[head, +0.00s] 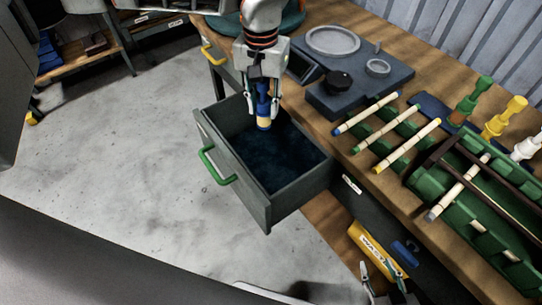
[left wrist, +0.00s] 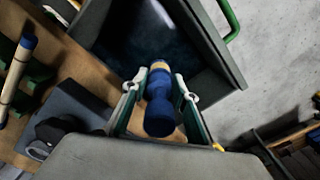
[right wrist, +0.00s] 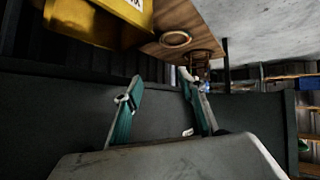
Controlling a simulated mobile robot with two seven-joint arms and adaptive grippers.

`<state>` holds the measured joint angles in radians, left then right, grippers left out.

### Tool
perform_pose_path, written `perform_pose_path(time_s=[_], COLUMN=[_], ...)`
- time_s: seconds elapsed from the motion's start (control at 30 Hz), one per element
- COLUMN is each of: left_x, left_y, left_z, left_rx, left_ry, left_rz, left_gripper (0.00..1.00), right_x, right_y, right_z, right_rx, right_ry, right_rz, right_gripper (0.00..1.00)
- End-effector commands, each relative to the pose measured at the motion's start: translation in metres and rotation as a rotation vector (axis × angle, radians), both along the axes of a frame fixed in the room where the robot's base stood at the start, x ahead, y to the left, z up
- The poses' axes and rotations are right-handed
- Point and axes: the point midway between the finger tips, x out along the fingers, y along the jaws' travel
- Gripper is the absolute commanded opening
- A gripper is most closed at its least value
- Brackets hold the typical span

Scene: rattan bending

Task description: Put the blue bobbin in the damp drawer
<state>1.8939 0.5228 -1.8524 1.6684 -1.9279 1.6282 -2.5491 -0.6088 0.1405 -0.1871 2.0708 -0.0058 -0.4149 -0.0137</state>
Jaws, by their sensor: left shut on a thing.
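My left gripper (head: 264,88) is shut on the blue bobbin (head: 263,108), which hangs upright with its pale end down. The bobbin is over the back left part of the open drawer (head: 238,180), which has a dark blue lining and a green handle. In the left wrist view the bobbin (left wrist: 160,105) sits between the fingers (left wrist: 158,98), with the drawer (left wrist: 212,42) beyond it. I cannot tell whether it touches the lining. My right gripper (head: 383,278) is low at the bottom of the head view. In the right wrist view its fingers (right wrist: 160,95) are apart and empty.
Banded rattan sticks (head: 366,114) and a green rack (head: 470,222) lie on the bench. Green, yellow (head: 505,117) and white bobbins stand at the right. A dark grey device (head: 350,85) is behind the drawer. The floor at left is clear.

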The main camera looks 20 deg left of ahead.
Motion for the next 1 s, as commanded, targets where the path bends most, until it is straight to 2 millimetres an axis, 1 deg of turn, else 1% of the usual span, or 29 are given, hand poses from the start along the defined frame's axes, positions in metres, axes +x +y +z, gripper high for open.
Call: perform_pose_path(time_s=[0.03,0.13,0.23,0.4,0.5,0.63,0.73,0.87,1.0], left_x=[-0.001,-0.002,-0.002,-0.003,-0.003,-0.002,-0.001,-0.001,-0.003], left_y=[0.000,0.000,0.001,0.001,0.001,0.001,0.001,0.001,0.001], left_z=[-0.013,-0.038,-0.063,-0.105,-0.126,-0.143,-0.148,-0.155,-0.177], left_rx=[0.001,0.000,0.000,0.000,0.001,0.000,0.001,0.001,0.000], left_ry=[0.007,0.009,0.010,0.010,0.010,0.006,0.003,0.003,0.008], left_rz=[0.000,0.000,0.001,0.000,0.001,0.001,0.001,0.002,0.002], left_gripper=[0.05,0.05,0.05,0.05,0.05,0.05,0.05,0.05,0.05], right_x=[-0.004,-0.011,-0.013,-0.007,-0.002,0.005,0.007,0.005,0.000], right_y=[0.000,0.000,0.001,0.003,0.004,0.005,0.006,0.007,0.008], right_z=[-0.005,-0.013,-0.017,-0.012,-0.010,-0.005,-0.003,-0.005,-0.011], right_rx=[-0.001,-0.003,-0.001,0.004,0.004,0.006,0.006,0.008,0.010], right_ry=[0.009,0.025,0.030,0.013,0.002,-0.015,-0.020,-0.015,-0.003], right_rz=[0.001,0.002,0.003,0.009,0.013,0.019,0.021,0.021,0.023], right_gripper=[0.40,0.40,0.40,0.40,0.40,0.40,0.40,0.40,0.40])
